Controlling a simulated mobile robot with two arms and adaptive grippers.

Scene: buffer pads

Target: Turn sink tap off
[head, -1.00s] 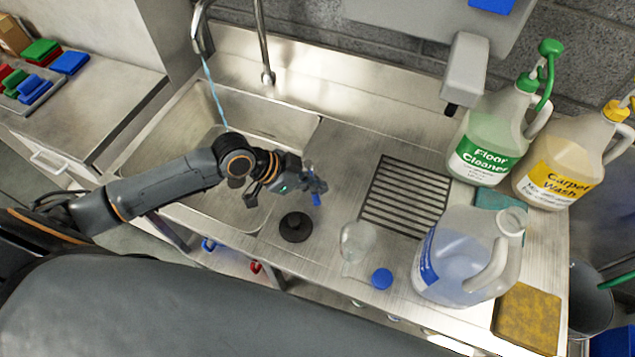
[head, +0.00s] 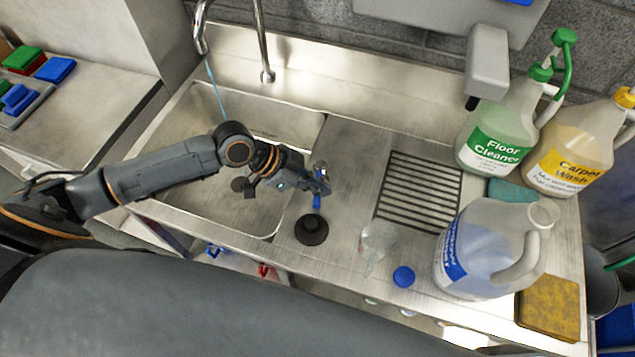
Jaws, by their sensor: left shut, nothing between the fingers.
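The sink tap (head: 264,45) is a curved metal pipe rising from the back of the steel sink. Its spout (head: 200,38) is at the upper left, and a thin blue stream of water runs from it into the basin (head: 190,123). No handle shows on the pipe. A blue part (head: 213,251) and a red part (head: 263,270) show below the sink's front edge; they look like small valve handles. My left gripper (head: 320,186) is shut and empty above the right edge of the basin, apart from the tap. A small blue piece shows by its fingertips. My right gripper is out of view.
A black round plug (head: 311,230) lies near the gripper. A clear bottle (head: 377,243), a blue cap (head: 403,276), a blue-labelled jug (head: 478,250), the floor cleaner (head: 497,140) and the carpet wash (head: 571,150) crowd the right. A grey dispenser (head: 487,60) overhangs the back.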

